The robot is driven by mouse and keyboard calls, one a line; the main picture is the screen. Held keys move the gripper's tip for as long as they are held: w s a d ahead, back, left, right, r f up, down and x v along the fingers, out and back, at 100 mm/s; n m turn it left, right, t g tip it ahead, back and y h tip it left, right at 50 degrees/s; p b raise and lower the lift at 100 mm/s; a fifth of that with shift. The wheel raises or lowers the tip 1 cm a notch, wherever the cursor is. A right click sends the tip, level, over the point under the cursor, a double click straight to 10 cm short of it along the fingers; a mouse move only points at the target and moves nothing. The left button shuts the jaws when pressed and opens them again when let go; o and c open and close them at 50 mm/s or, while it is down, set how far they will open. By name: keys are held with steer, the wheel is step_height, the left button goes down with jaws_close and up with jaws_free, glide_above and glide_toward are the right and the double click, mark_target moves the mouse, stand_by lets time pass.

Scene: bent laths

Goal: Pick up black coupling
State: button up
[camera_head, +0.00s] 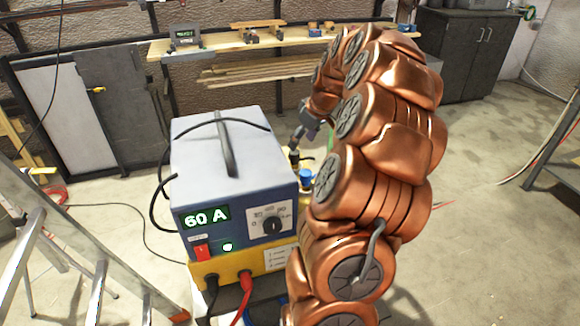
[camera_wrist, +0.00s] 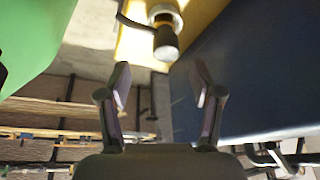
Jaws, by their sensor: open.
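The black coupling (camera_wrist: 166,42) shows in the wrist view as a short dark cylinder with a pale end face, below a light metal ring on a yellow surface (camera_wrist: 205,14). It lies just beyond the fingertips, roughly midway between them. My gripper (camera_wrist: 160,82) is open, with nothing between its two fingers and a gap left to the coupling. In the head view my gripper (camera_head: 299,135) is small, behind the welder's right side. A small dark piece below it (camera_head: 294,157) looks like the coupling, but fine detail is unclear there.
A blue and yellow welder (camera_head: 235,190) stands close beside the gripper, its cables (camera_head: 246,285) hanging in front. A blue knob-like piece (camera_head: 306,176) is near the coupling. A ladder (camera_head: 45,240) stands at left; a wooden shelf (camera_head: 345,35) at back.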

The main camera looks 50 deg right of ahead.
mark_target(294, 156)
steer(key=shift+a+p+x, duration=0.2)
steer(key=shift+p+x, duration=0.45)
steer(key=shift+x, duration=1.2)
steer(key=shift+a+p+x, duration=0.2)
steer(key=shift+p+x, duration=0.4)
steer(key=shift+x, duration=1.3)
steer(key=shift+s, duration=0.1)
jaws_close()
